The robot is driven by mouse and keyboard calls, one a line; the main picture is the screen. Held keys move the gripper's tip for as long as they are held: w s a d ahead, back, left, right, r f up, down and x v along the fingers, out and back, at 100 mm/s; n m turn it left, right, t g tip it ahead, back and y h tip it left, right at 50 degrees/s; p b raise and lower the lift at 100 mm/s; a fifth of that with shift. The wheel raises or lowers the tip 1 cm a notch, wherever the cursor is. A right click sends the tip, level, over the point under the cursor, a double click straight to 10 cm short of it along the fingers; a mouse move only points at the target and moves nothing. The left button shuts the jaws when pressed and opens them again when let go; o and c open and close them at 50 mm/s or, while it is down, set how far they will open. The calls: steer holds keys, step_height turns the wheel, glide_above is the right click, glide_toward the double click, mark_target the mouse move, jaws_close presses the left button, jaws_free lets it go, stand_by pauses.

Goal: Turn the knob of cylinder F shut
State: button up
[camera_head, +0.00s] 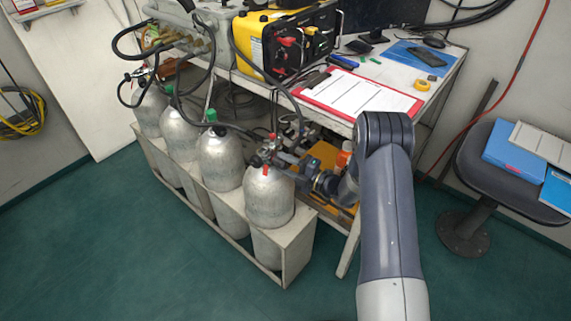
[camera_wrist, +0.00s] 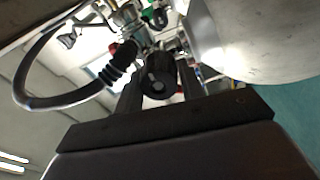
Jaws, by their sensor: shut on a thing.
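The nearest silver cylinder (camera_head: 268,203) stands upright at the right end of the rack, with a valve and fittings (camera_head: 268,155) on top. I cannot read an F on it. My gripper (camera_head: 303,171) reaches the valve from the right. In the wrist view, the fingers of my gripper (camera_wrist: 159,72) are on both sides of a black round knob (camera_wrist: 157,84) and are shut on it. The cylinder's silver wall (camera_wrist: 255,40) fills the upper right there. The knob is hard to make out in the head view.
Other cylinders (camera_head: 219,160) stand in the pale rack (camera_head: 298,250) to the left, two with green caps. A black hose (camera_wrist: 60,100) curves close to the fingers. The table (camera_head: 440,88) with a clipboard (camera_head: 358,95) is behind. A stool (camera_head: 480,165) is right. The front floor is clear.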

steer(key=o, duration=1)
steer(key=v, duration=0.7)
steer(key=shift+s+d, duration=0.15)
steer(key=shift+d, duration=0.05)
